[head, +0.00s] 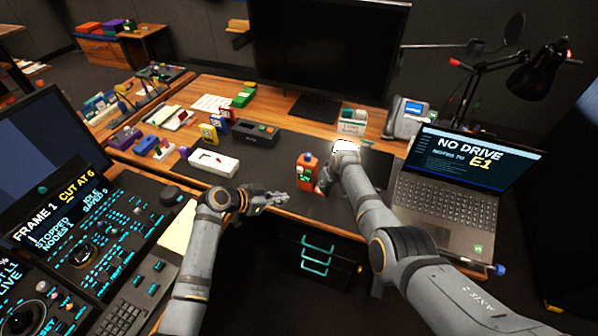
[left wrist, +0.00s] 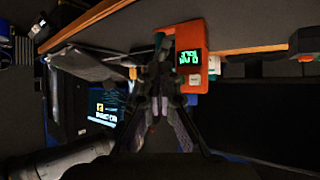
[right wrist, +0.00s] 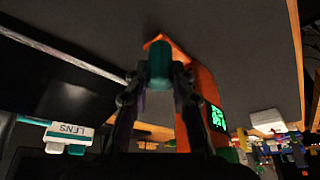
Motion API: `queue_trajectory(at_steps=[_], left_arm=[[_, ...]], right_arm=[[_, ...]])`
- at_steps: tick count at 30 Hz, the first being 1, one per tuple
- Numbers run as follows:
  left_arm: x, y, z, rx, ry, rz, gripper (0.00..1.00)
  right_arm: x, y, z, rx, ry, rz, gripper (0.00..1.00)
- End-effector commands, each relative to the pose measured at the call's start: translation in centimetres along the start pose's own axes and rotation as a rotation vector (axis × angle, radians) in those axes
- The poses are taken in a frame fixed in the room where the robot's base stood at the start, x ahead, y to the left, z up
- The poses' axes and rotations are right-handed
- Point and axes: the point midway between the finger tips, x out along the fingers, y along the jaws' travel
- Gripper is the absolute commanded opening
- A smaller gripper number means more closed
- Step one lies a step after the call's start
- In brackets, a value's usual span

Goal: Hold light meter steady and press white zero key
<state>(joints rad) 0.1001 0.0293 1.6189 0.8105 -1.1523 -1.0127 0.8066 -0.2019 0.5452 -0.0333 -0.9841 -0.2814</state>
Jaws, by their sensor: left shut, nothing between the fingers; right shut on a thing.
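The light meter (head: 306,173) is an orange box with a lit green display, standing upright near the desk's front edge. In the left wrist view the meter (left wrist: 183,42) shows its display and the white zero key (left wrist: 195,81) at one end of its face. My right gripper (head: 323,184) is shut on the meter; in the right wrist view its fingers (right wrist: 160,80) close around a teal part on the orange body (right wrist: 192,110). My left gripper (head: 284,198) is shut and empty, left of and in front of the meter, apart from it in the head view.
A white box (head: 213,163) and a dark device (head: 256,131) lie left of the meter on the black mat. A laptop (head: 450,190) stands right, beyond my right arm. A monitor (head: 325,50) stands behind. A console (head: 90,240) fills the left. Drawers (head: 318,255) are below.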

Motion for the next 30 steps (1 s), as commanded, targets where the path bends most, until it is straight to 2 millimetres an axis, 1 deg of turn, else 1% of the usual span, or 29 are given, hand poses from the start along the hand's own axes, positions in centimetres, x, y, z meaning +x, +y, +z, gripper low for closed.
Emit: queue_trajectory(at_steps=[4, 7, 21, 25, 30], left_arm=[[0.1, -0.1, -0.1, -0.001, 0.0, -0.001, 0.0], [0.6, -0.4, -0.4, -0.002, 0.001, -0.001, 0.0], [5.1, -3.7, -3.6, -0.002, -0.001, -0.001, 0.0], [5.8, -4.2, -4.1, -0.002, -0.001, -0.002, 0.0], [6.2, -4.5, -4.4, -0.001, -0.002, -0.002, 0.0]], right_arm=[[0.0, 0.0, 0.0, 0.0, 0.0, 0.0, 0.0], [0.0, 0.0, 0.0, 0.0, 0.0, 0.0, 0.0], [0.0, 0.0, 0.0, 0.0, 0.0, 0.0, 0.0], [0.0, 0.0, 0.0, 0.0, 0.0, 0.0, 0.0], [0.0, 0.0, 0.0, 0.0, 0.0, 0.0, 0.0]])
